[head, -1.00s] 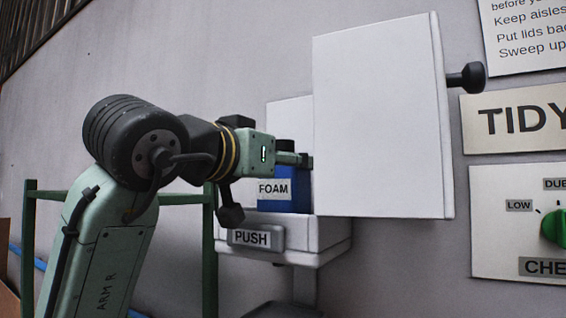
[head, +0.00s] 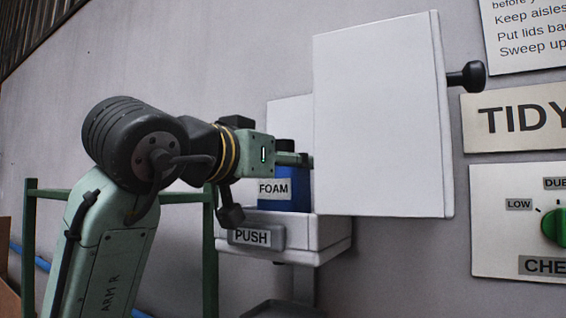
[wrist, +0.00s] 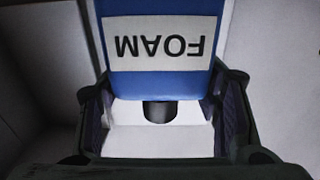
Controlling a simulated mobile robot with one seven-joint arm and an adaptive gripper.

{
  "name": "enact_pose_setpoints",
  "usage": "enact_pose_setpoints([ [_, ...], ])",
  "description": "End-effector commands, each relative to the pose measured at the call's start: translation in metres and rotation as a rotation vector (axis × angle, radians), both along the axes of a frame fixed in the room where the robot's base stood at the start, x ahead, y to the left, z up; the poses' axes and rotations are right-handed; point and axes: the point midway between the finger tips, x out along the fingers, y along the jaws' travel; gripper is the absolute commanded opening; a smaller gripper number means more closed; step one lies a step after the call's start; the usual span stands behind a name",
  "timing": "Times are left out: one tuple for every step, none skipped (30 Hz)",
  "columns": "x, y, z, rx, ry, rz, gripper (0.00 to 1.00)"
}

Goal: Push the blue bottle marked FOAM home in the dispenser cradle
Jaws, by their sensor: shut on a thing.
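The blue bottle (head: 299,192) with its FOAM label stands upright in the white dispenser cradle (head: 322,236), which has a grey PUSH plate (head: 252,238) on its front. My gripper (head: 303,160) reaches in from the left at the height of the bottle's top. In the wrist view the bottle (wrist: 160,82) appears upside down, and the gripper's fingers (wrist: 165,112) lie on both sides of its upper end, shut on it. The bottle's right side and the fingertips are partly hidden by the white door in the head view. The bottle's base is hidden inside the cradle.
A white door panel (head: 378,120) with a black knob (head: 467,77) stands open close to the right of my gripper. A green frame (head: 185,198) is behind my arm. Signs and a panel with a green dial (head: 553,226) are on the wall at right.

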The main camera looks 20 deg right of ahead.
Motion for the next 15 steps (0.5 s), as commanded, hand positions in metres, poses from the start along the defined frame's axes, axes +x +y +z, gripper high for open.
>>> enact_pose_setpoints([
  [-0.0002, -0.0008, -0.0023, 0.005, 0.004, -0.002, 0.24],
  [-0.0002, -0.0008, -0.0025, 0.005, 0.004, -0.002, 0.24],
  [-0.0002, -0.0008, -0.0027, 0.006, 0.004, -0.002, 0.24],
  [-0.0002, -0.0008, -0.0029, 0.006, 0.004, -0.002, 0.24],
  [-0.0002, -0.0009, -0.003, 0.006, 0.005, -0.002, 0.24],
  [-0.0002, -0.0009, -0.0032, 0.006, 0.005, -0.002, 0.24],
  [-0.0002, -0.0009, -0.0034, 0.007, 0.006, -0.002, 0.24],
  [-0.0002, -0.001, -0.0035, 0.007, 0.006, -0.002, 0.24],
  [-0.0003, -0.0011, -0.0037, 0.008, 0.006, -0.002, 0.58],
  [-0.0002, -0.001, -0.0037, 0.008, 0.006, -0.002, 0.6],
  [-0.0001, -0.001, -0.0037, 0.007, 0.006, -0.002, 0.62],
  [-0.0001, -0.001, -0.0035, 0.007, 0.006, -0.001, 0.65],
  [-0.0001, -0.0008, -0.0033, 0.006, 0.005, -0.001, 0.67],
  [-0.0001, -0.0008, -0.0032, 0.006, 0.005, -0.001, 0.69],
  [0.0, -0.0008, -0.003, 0.006, 0.005, -0.001, 0.72],
])
